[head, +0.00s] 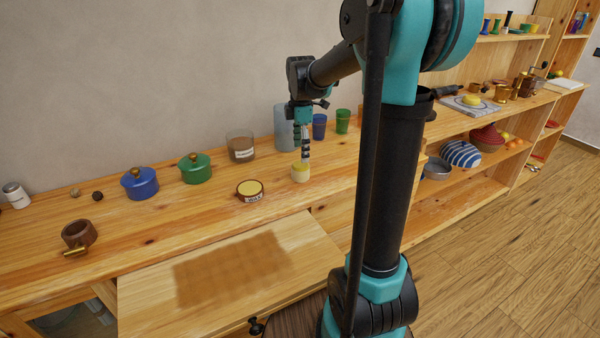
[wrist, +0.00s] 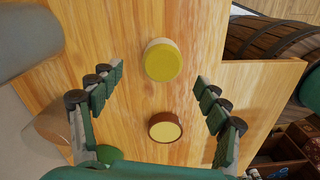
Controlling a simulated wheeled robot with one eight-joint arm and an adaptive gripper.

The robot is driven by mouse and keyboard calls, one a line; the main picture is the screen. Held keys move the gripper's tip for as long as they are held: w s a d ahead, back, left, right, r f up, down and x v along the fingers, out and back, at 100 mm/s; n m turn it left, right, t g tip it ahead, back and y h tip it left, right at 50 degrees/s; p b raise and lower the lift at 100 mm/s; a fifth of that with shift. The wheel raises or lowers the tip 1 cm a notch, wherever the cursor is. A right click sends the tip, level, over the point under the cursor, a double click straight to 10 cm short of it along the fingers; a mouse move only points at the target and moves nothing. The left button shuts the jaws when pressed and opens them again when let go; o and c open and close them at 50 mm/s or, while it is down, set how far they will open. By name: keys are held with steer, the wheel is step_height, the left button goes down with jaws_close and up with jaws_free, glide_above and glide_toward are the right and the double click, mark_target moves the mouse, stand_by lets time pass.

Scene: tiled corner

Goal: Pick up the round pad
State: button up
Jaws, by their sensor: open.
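A round pad (head: 300,173), yellow on top with a pale cream side, lies flat on the wooden counter (head: 205,208). In the wrist view the pad (wrist: 163,62) shows in the upper middle, between the lines of my two fingers. I cannot tell the exact height of the fingertips over the pad.
Behind are a labelled glass jar (head: 240,147), a grey cylinder (head: 284,128) and blue (head: 319,127) and green cups (head: 342,121). Lidded pots stand left.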

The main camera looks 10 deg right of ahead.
mark_target(301, 164)
steer(key=shift+s+f, duration=0.2)
steer(key=shift+f, duration=4)
steer(key=c, duration=1.3)
steer(key=shift+r, duration=0.2)
step_height(301, 164, up, 20)
steer(key=shift+f, duration=0.15)
steer(key=o, duration=0.5)
steer(key=c, duration=0.3)
